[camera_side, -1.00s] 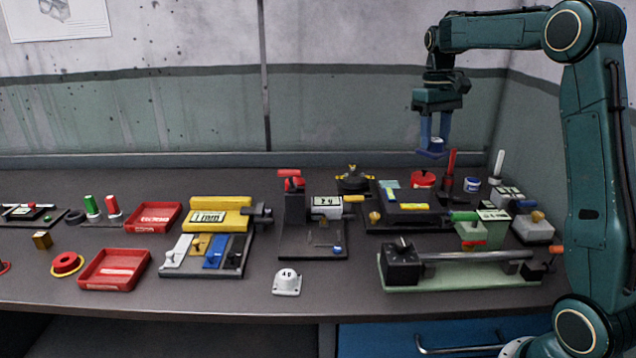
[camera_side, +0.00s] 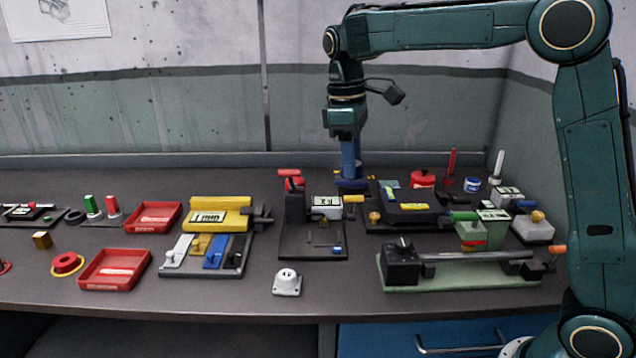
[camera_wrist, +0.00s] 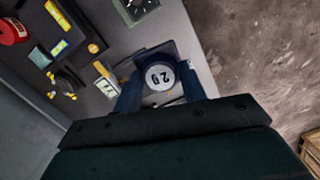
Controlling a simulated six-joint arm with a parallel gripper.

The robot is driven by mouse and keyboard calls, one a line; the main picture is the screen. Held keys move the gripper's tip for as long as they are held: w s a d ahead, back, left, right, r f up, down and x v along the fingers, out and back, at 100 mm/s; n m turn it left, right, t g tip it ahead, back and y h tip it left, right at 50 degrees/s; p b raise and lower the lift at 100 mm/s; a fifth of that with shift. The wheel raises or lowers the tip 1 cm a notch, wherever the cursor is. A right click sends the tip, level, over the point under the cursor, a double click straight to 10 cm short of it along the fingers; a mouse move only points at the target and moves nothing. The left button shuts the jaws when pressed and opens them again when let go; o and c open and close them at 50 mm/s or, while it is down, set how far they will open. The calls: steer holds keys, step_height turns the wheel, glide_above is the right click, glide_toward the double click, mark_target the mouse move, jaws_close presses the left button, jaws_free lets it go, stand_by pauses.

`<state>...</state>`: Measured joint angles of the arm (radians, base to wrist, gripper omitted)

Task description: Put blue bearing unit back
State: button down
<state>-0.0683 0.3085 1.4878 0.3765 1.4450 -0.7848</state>
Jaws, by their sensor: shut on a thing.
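My gripper (camera_side: 351,176) points straight down at the back of the bench and is shut on the blue bearing unit (camera_side: 351,183). In the side view the unit is a dark blue piece at the fingertips, low near the bench top. In the wrist view the unit (camera_wrist: 159,76) shows a pale round face with dark digits, between the two blue fingers. The black device with yellow handles, seen earlier at this spot, is now mostly hidden behind the gripper and unit. I cannot tell whether the unit touches anything below it.
A grey press with a red handle (camera_side: 291,182) stands just left of the gripper. A black fixture with yellow bars (camera_side: 410,219) is close on the right. Red trays (camera_side: 113,269) lie at the left. The back strip left of the press is clear.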

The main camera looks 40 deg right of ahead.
mark_target(343, 181)
steer(key=a, duration=0.1)
steer(key=a+n, duration=0.1)
steer(key=a, duration=0.1)
steer(key=shift+s+a+f, duration=0.2)
steer(key=shift+f, duration=0.15)
step_height(343, 181, down, 20)
stand_by(0.8)
steer(key=shift+f, duration=0.15)
steer(key=shift+f, duration=2)
steer(key=shift+f, duration=0.1)
steer(key=c, duration=0.8)
jaws_free()
